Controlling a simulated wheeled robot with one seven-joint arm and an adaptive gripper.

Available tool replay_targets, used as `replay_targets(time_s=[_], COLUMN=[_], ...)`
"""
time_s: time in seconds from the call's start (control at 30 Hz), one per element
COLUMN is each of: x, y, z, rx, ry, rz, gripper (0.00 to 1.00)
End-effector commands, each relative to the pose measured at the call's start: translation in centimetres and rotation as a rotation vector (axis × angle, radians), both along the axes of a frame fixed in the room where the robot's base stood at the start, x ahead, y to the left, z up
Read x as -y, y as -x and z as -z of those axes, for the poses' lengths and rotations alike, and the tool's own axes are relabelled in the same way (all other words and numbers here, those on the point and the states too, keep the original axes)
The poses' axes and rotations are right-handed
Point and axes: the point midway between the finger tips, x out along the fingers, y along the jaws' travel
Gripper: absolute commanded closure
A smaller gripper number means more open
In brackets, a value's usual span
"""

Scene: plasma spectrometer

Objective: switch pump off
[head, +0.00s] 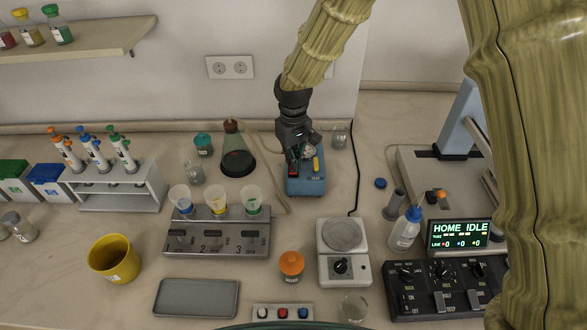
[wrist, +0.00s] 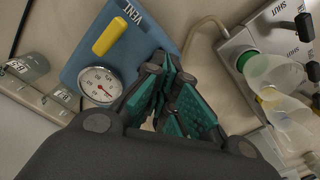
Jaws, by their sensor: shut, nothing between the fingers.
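The pump is a blue box (head: 312,187) on the bench, with a round dial gauge, a yellow lever (head: 315,164) and a red switch (head: 293,171) on its top. In the wrist view, the blue pump top (wrist: 147,52) shows the yellow lever (wrist: 110,36) beside the word VENT and the gauge (wrist: 100,84). My gripper (head: 292,162) is shut and empty, pointing down over the pump's left side, close to the red switch. Its green-padded fingers also show in the wrist view (wrist: 170,80), where they hide the switch. I cannot tell whether the fingertips touch it.
A conical flask (head: 237,160) with dark liquid and a tube stands left of the pump. A small glass beaker (head: 339,137) stands behind it at the right.

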Motion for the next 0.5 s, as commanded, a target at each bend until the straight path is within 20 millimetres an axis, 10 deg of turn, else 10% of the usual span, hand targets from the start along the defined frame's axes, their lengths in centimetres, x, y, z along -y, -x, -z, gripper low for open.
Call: replay_targets(time_s=[0.5], x=[-0.01], y=[-0.01], z=[0.61], rx=[0.0], ry=[0.0], rz=[0.0], gripper=[1.0])
